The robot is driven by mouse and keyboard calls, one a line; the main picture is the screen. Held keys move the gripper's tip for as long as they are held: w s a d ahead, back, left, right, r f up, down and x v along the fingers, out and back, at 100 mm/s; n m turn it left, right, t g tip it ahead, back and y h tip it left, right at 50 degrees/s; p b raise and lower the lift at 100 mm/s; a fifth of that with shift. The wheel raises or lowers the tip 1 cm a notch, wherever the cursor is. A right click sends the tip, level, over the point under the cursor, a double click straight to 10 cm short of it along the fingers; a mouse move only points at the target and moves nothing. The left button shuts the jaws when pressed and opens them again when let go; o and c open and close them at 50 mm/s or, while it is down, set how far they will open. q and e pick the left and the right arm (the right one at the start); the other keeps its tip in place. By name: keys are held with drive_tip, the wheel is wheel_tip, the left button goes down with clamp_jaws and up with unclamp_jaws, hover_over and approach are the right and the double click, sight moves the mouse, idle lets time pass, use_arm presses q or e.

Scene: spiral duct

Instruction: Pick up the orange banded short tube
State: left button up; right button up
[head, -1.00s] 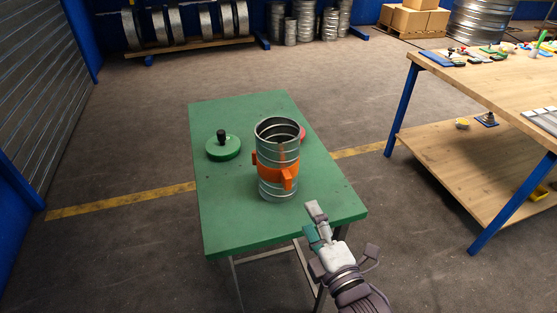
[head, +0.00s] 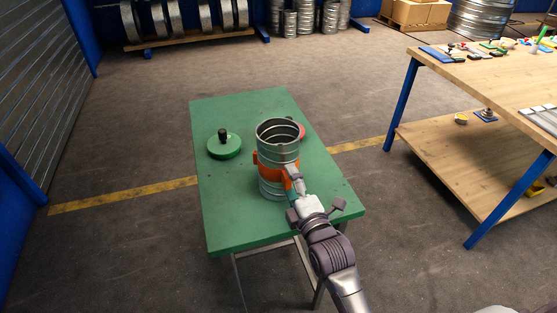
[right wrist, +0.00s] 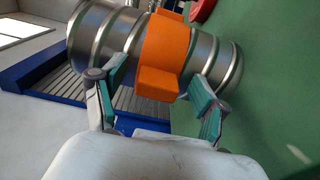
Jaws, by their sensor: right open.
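The short tube (head: 278,134) is ribbed grey metal with an orange band (head: 268,171) around its middle. It stands upright on the green table (head: 230,222). The band has blocky orange lugs, and one (right wrist: 156,83) faces my right gripper in the right wrist view. My right gripper (head: 294,175) is at the near right side of the tube, at band height. In the right wrist view its open fingers (right wrist: 160,92) with teal pads lie on either side of the orange lug, apart from it. My left gripper is not in view.
A green round lid with a black knob (head: 224,145) lies left of the tube. A red object (head: 299,129) is partly hidden behind it. A wooden workbench (head: 500,85) with small items stands at the right. Floor around the green table is clear.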

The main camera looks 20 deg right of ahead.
clamp_jaws()
drive_tip(key=shift+r, duration=0.1)
idle(0.3)
